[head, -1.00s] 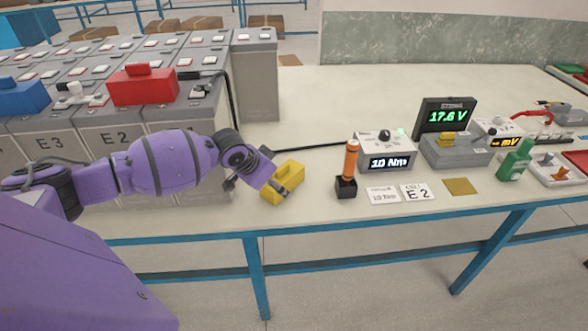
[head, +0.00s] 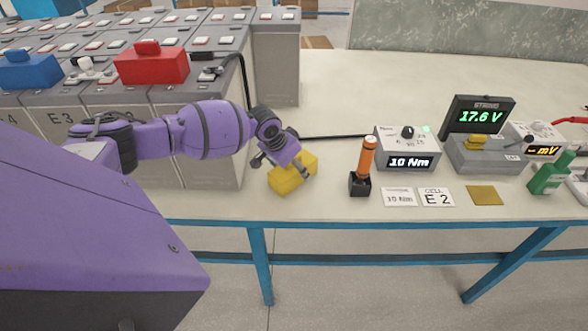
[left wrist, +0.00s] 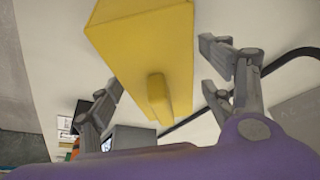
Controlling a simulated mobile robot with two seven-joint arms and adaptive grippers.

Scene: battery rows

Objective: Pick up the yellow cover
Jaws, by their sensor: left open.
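The yellow cover (head: 286,183) is a box with a raised handle, resting on the table near its front edge. My left gripper (head: 280,165) is at the cover, with one finger on its left side and one toward its right. In the left wrist view the cover (left wrist: 150,40) fills the upper middle, its handle (left wrist: 157,95) pointing toward the palm. The open fingers of the left gripper (left wrist: 160,85) stand on either side of the handle, with gaps visible. The cover's far side is hidden. My right gripper is not in view.
Battery cells with a red cover (head: 152,65) and a blue cover (head: 30,70) stand at left. An orange-handled tool (head: 366,160) in a black stand is right of the yellow cover. Behind it are a black cable (head: 335,136) and a torque box (head: 408,145).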

